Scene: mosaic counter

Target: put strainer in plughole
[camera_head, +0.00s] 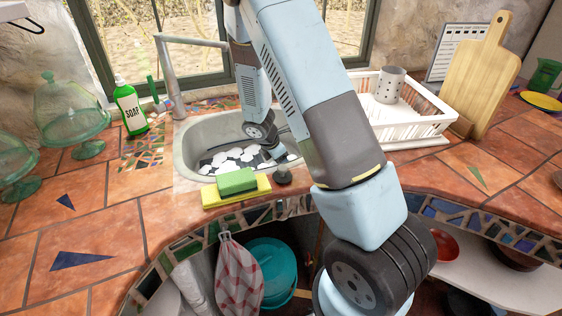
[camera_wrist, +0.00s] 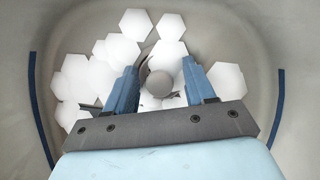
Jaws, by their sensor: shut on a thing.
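My gripper (camera_wrist: 160,70) is down inside the sink (camera_head: 186,150), with its two blue fingers on either side of a round grey knob. I take this to be the knob of the strainer (camera_wrist: 159,84), and the gripper is shut on it. The strainer's lower part is mostly hidden by the knob and fingers. A dark curved edge shows just behind the knob; I cannot tell whether it is the strainer or the plughole rim. In the head view my gripper (camera_head: 281,154) is low at the right of the basin, and the strainer cannot be made out there.
White hexagonal pieces (camera_wrist: 85,78) cover much of the sink floor around my gripper. A green sponge (camera_head: 236,182) on a yellow cloth (camera_head: 210,196) and a dark rounded object (camera_head: 283,176) are at the front rim. The faucet (camera_head: 168,75) and white dish rack (camera_head: 420,125) flank the basin.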

